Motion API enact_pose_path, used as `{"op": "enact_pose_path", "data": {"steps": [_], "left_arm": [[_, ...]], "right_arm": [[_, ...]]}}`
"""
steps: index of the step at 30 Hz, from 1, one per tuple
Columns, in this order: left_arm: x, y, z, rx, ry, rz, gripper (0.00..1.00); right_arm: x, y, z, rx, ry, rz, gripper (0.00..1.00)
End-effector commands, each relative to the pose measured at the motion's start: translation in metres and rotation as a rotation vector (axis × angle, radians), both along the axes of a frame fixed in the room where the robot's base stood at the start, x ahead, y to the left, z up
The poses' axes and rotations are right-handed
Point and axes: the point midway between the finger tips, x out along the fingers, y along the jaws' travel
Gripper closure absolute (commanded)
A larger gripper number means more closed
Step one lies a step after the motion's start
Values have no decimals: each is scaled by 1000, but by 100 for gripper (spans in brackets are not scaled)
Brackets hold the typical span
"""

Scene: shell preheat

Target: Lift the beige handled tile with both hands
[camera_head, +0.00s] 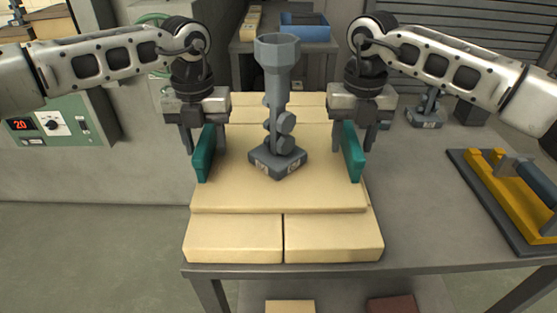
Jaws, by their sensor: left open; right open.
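The beige handled tile (275,198) lies flat on a layer of beige blocks on the table. It has a teal handle on its left (204,155) and one on its right (352,155). A grey funnel-topped casting (279,110) stands upright on the tile's middle. My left gripper (204,138) is open, its fingers pointing down at the left handle's upper part. My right gripper (353,138) is open, in the same pose at the right handle. The fingers look to be on either side of each handle; contact cannot be told.
Beige blocks (235,240) lie under the tile at the table's front edge. A dark plate with a yellow tool (515,195) lies at the right. A small grey part (425,112) stands behind it. A green control box (60,120) is at the left.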

Motion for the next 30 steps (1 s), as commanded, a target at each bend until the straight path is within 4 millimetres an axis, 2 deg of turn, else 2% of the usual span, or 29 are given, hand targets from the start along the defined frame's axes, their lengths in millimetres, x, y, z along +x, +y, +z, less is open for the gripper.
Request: {"op": "enact_pose_path", "data": {"steps": [5,9,10,23,30], "left_arm": [[0,0,0,0,0,0,55],[0,0,0,0,0,0,94],[0,0,0,0,0,0,100],[1,0,5,-1,-3,0,100],[1,0,23,-1,-3,0,100]], "right_arm": [[0,0,0,0,0,0,55],[0,0,0,0,1,0,94],[0,0,0,0,1,0,100],[0,0,5,1,-2,0,100],[0,0,22,1,-2,0,100]]}}
